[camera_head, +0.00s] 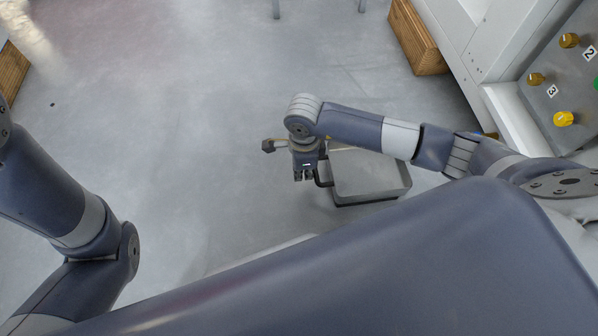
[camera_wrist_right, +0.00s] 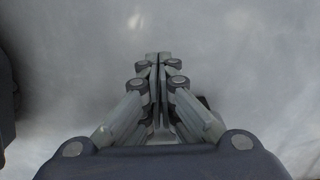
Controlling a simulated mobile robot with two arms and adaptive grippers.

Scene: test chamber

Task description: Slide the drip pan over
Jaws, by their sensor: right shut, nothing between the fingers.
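The drip pan (camera_head: 372,176) is a shallow grey metal tray on the floor, in the middle right of the head view. A dark handle (camera_head: 321,178) shows at its left side. My right forearm passes over its far edge and hides part of it. My right gripper (camera_head: 304,178) points down just left of the pan, beside the handle; I cannot tell if they touch. In the right wrist view the fingers (camera_wrist_right: 158,58) are closed together with nothing between them, over bare floor. My left arm shows at the left of the head view, but its gripper is out of view.
A panel (camera_head: 565,75) with yellow knobs and number labels stands at the upper right, on a white frame. A wooden block (camera_head: 418,40) lies at the back right and another wooden piece (camera_head: 12,72) at the far left. The floor (camera_head: 190,120) left of the pan is clear.

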